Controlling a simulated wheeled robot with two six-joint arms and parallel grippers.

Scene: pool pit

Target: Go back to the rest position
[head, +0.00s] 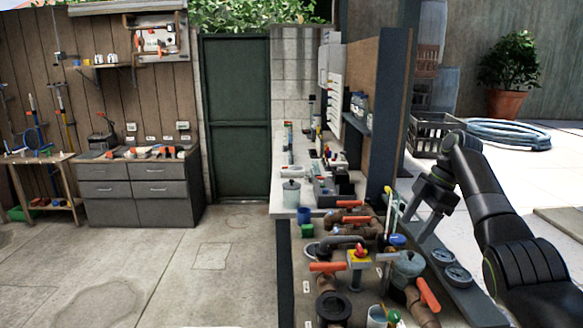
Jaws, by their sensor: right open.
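My right arm comes in from the lower right, rises to a bent joint and angles down to my right gripper (420,215). The gripper hangs beside the right edge of the pipework bench (284,285). It is open and I see nothing held in it. My left gripper is out of view.
A black crate (432,135) and a coiled blue hose (509,134) lie beyond my arm. The left floor (180,265) is clear.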

